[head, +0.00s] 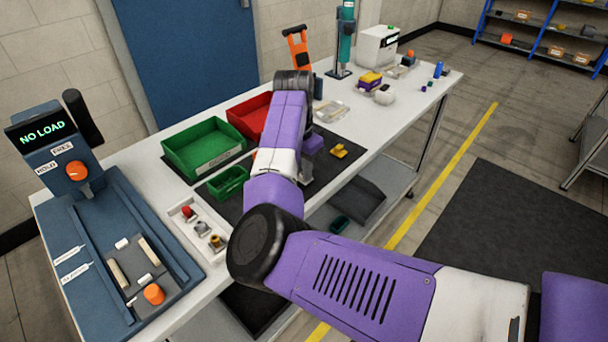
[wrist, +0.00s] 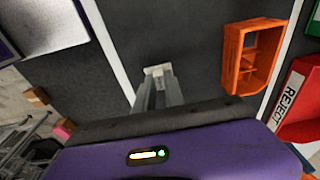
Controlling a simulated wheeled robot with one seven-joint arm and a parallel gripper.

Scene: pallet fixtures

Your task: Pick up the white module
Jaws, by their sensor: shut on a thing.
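The white module (wrist: 158,70) is a small pale block between my fingertips in the wrist view. My gripper (wrist: 157,86) is shut on it, with the dark mat behind. How far above the mat it is, I cannot tell. In the head view my gripper (head: 306,180) points down over the near edge of the black mat, right of the small green bin. I cannot make out the module there.
A large green bin (head: 210,170), a small green bin (head: 229,192) and a red bin (head: 248,107) stand left of my arm. A yellow part (head: 339,151) lies right. An orange tray (wrist: 228,55) is close in the wrist view. A blue fixture (head: 65,235) reads NO LOAD.

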